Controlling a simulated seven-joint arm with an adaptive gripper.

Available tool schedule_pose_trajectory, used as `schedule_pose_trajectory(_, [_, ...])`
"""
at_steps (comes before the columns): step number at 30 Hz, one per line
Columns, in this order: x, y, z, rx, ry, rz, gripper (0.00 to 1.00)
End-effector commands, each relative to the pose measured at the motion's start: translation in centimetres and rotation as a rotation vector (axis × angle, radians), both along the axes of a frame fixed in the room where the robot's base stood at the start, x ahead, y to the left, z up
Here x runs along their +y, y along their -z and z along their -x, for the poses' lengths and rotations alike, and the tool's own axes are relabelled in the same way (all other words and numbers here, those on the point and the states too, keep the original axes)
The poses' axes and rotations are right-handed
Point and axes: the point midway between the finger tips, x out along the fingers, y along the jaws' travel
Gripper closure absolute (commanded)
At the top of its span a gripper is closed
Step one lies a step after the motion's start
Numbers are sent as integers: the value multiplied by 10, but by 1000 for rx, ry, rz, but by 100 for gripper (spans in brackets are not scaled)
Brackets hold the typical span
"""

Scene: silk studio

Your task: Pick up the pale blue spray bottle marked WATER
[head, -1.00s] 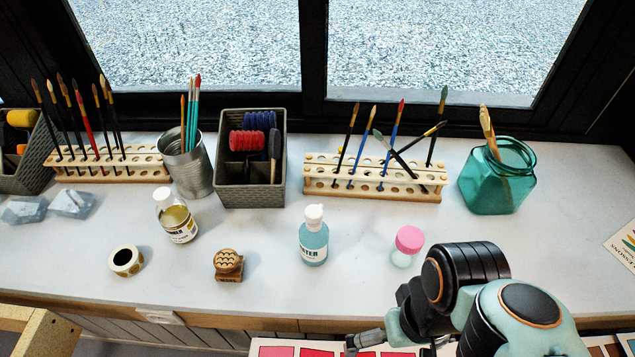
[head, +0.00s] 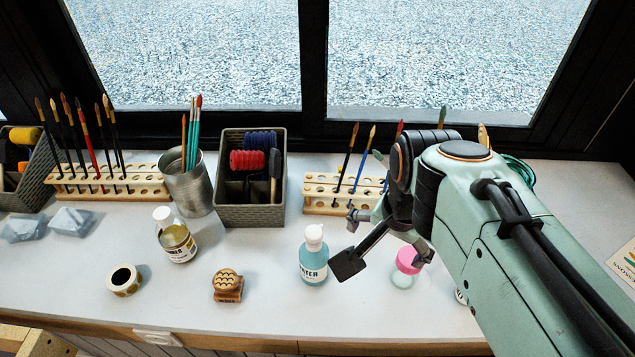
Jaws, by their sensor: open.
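The pale blue spray bottle (head: 313,262) stands upright on the white counter. It has a white cap, and its white label shows the letters "TER"; the rest is turned out of sight. My gripper (head: 378,262) is open and empty, to the right of the bottle. One dark finger pad (head: 348,264) is close to the bottle's right side; I cannot tell whether it touches. The other finger is near the pink-capped jar.
A wooden brush rack (head: 322,197) is behind. A wooden stamp (head: 228,286), tape roll (head: 124,279) and amber bottle (head: 176,238) are left. A grey caddy (head: 252,213) stands behind-left. The counter front of the spray bottle is clear.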

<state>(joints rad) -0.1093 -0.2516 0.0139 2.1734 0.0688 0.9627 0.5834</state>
Motion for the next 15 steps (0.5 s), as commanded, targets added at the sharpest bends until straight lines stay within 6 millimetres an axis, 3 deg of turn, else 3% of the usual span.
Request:
schedule_pose_trajectory(3, [32,12,-49,8,27,4,9])
schedule_pose_trajectory(6, [62,33,-72,44,-15,20,9])
schedule_pose_trajectory(10, [90,63,-75,116,-84,45,9])
schedule_pose_trajectory(15, [100,85,-68,155,-122,60,9])
